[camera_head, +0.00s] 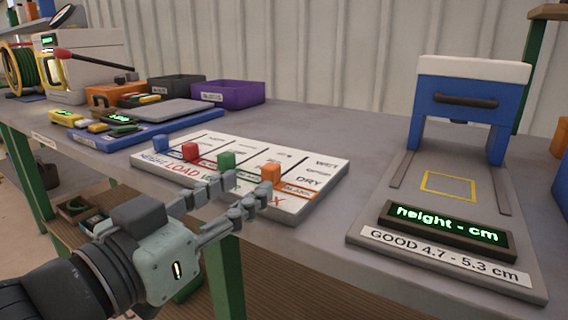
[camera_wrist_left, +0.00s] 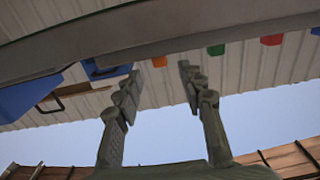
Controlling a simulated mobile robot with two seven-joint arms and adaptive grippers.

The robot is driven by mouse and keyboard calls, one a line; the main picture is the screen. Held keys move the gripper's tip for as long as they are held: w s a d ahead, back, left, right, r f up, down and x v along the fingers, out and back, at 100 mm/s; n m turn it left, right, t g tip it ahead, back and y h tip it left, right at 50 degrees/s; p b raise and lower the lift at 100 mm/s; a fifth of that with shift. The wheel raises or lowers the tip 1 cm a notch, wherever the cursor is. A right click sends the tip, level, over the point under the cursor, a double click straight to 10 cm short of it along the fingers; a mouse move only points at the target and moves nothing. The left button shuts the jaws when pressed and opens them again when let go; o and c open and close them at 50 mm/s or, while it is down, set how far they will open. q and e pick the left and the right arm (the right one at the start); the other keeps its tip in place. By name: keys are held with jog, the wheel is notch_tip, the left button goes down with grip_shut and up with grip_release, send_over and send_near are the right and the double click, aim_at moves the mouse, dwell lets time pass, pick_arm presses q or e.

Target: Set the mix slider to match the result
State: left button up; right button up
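A white slider board (camera_head: 325,187) lies on the bench with blue (camera_head: 161,143), red (camera_head: 190,151), green (camera_head: 226,159) and orange (camera_head: 270,173) knobs. The orange knob is on the rightmost track, beside the words WET and DRY; the mix label is largely hidden by my fingers. My left gripper (camera_head: 248,186) is open and empty at the board's front edge, just short of the orange knob. In the left wrist view the orange knob (camera_wrist_left: 160,62) appears between the open fingertips (camera_wrist_left: 160,80), apart from them. My right gripper is out of view.
A blue height gauge (camera_head: 470,92) stands at right; its display (camera_head: 447,228) reads "height - cm", above a plate (camera_head: 440,256) reading GOOD 4.7 - 5.3 cm. A blue tray (camera_head: 100,140), purple bin (camera_head: 235,93) and red-levered press (camera_head: 85,65) are at left.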

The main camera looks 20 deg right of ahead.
aim_at(266, 172)
pick_arm(q)
jog(key=x, duration=0.7)
jog(key=shift+w+d, duration=0.15)
jog(key=shift+d, duration=0.1)
jog(key=shift+c, duration=0.5)
grip_shut()
